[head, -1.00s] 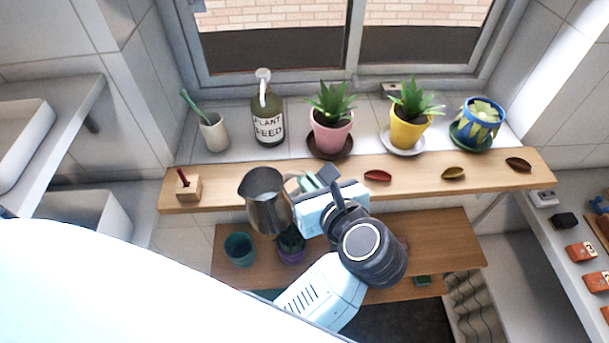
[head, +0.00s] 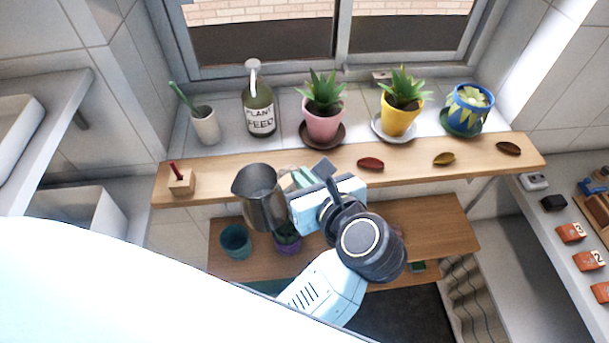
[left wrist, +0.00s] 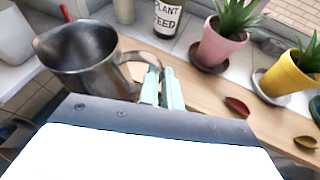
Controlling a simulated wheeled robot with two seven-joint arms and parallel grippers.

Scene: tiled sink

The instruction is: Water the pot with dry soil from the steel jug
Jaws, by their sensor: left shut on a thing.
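The steel jug (head: 262,200) is held upright at the front edge of the wooden sill board. My left gripper (head: 302,178) is shut on its handle; the left wrist view shows the jug (left wrist: 92,68) and the fingers (left wrist: 162,88) at the handle. My right gripper is out of view.
A plant feed bottle (head: 259,112) and a white cup (head: 206,126) stand left of the pots. Several leaves, one red (head: 370,163), lie on the board (head: 410,168). A wooden block (head: 181,183) sits at its left end. A teal pot (head: 236,240) and a purple pot (head: 288,244) stand on the lower shelf.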

